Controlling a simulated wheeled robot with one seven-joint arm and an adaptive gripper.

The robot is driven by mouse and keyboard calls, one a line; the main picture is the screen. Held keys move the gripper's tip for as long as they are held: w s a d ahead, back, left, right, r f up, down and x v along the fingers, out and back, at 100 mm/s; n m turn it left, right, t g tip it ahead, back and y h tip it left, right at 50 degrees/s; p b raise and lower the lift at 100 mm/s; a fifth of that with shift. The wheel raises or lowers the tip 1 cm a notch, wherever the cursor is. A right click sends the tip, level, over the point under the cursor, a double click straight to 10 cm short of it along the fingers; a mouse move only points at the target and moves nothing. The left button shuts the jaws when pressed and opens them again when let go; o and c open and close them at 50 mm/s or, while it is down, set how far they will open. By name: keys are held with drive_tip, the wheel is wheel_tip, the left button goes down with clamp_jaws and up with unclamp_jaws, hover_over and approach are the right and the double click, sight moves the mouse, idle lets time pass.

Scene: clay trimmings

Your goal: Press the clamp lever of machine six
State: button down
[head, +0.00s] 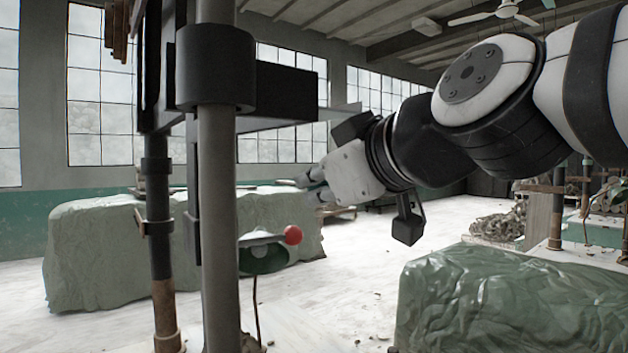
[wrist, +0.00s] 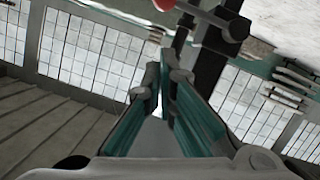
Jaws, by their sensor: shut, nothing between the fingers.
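The clamp lever shows in the head view as a short pale bar with a red ball knob (head: 292,235) at its right end, by the dark steel column of a machine. My gripper (head: 303,183) is above the knob and slightly to its right, with a clear gap between them. Its fingers point left towards the column. No machine number is readable.
A thick grey column (head: 219,215) with a black collar and arm stands left of my gripper. Covered blocks lie behind at left (head: 110,260) and in front at right (head: 500,305). Pale floor (head: 355,265) lies open between them. A heap of scrap (head: 498,222) is at the right.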

sight(264, 241)
drive_tip(key=w+a+f+b, duration=0.1)
drive_tip(key=w+a+f, duration=0.1)
drive_tip(key=w+f, duration=0.2)
drive_tip(key=shift+w+f, duration=0.35)
drive_tip(key=shift+w, duration=0.8)
drive_tip(key=shift+f, duration=0.1)
drive_tip(key=shift+w+f+m+b, duration=0.15)
drive_tip(key=shift+f+m+b, duration=0.15)
drive_tip(key=shift+b, duration=0.7)
